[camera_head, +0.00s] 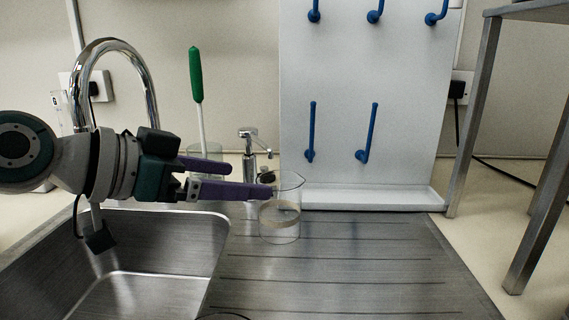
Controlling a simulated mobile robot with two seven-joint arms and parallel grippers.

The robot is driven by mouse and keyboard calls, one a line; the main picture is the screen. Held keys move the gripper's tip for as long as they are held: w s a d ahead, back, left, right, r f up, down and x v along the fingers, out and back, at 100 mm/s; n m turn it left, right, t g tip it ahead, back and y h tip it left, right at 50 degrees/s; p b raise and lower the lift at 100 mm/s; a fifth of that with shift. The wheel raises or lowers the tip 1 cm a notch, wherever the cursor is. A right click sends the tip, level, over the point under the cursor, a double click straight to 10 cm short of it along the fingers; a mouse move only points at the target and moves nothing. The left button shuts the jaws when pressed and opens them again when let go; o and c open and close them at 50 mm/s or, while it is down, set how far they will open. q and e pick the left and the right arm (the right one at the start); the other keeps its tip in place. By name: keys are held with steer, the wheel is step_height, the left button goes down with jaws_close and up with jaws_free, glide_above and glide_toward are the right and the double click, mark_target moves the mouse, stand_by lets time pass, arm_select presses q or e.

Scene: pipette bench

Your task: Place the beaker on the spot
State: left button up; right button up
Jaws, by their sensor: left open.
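A clear glass beaker (283,222) with a pale beige band around it stands upright on the ribbed metal draining board (350,262), right of the sink. My left gripper (254,178) comes in from the left with its purple fingers apart and nothing between them. The nearer fingertip overlaps the beaker's upper left edge in the picture; I cannot tell whether it touches. A dark curved line (222,316) is cut off at the bottom edge; I cannot tell whether it marks the spot. My right gripper is out of view.
The sink basin (150,255) opens at the lower left, with a tall chrome tap (148,75) behind. A green-handled brush (196,75) and a small tap (249,150) stand behind my gripper. A white rack (365,90) with blue pegs rises behind the draining board, whose right part is clear.

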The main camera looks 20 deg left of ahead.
arm_select(q)
steer(key=shift+v, duration=2.25)
steer(key=shift+c, duration=0.2)
